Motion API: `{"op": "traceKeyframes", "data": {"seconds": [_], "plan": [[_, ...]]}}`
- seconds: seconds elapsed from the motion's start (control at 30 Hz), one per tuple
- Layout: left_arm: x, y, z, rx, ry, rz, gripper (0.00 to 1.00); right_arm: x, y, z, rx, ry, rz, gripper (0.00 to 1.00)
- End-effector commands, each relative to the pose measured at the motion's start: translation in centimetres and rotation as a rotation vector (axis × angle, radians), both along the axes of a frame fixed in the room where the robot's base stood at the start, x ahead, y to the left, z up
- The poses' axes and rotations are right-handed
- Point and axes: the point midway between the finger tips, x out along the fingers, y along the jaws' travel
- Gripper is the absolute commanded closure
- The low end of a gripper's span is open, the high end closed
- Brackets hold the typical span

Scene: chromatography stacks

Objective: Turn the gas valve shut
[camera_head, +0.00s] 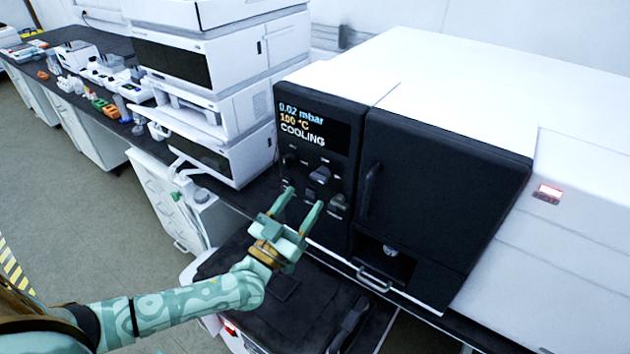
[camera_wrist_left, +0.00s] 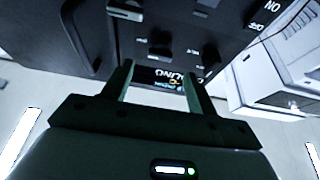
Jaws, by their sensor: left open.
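The black control panel (camera_head: 309,175) carries several dark knobs and switches, among them a larger grey-topped one (camera_head: 320,175) and one lower right (camera_head: 338,203). Their labels are too small to read, so I cannot tell which is the gas valve. My left gripper (camera_head: 304,196) is open and empty, its two fingers pointing at the panel's lower part. The left wrist view shows the open fingers (camera_wrist_left: 157,72) with dark knobs (camera_wrist_left: 160,45) and (camera_wrist_left: 208,57) beyond the tips. Contact with any knob cannot be made out. My right gripper is not in view.
The display (camera_head: 301,122) reads 0.02 mbar, 100 °C, COOLING. Right of the panel is a black door with a vertical handle (camera_head: 370,188). A white instrument stack (camera_head: 200,90) stands left. A black-topped cart (camera_head: 290,295) stands below the gripper.

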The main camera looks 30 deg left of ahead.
Motion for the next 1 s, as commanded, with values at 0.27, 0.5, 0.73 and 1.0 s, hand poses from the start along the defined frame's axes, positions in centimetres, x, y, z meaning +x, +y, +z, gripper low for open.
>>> {"op": "traceKeyframes", "data": {"seconds": [0.27, 0.5, 0.73, 1.0], "plan": [[4.7, -0.7, 1.9, -0.002, -0.001, 0.0, 0.42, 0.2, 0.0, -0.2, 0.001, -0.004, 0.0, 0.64], [5.8, -0.8, 2.4, -0.003, 0.0, -0.001, 0.42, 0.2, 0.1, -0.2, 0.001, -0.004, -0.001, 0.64], [5.8, -0.8, 2.4, -0.003, 0.0, -0.001, 0.53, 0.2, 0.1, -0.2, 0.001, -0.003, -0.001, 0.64], [5.7, -0.8, 2.4, -0.004, 0.001, -0.001, 0.86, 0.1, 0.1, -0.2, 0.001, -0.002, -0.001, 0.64]]}}
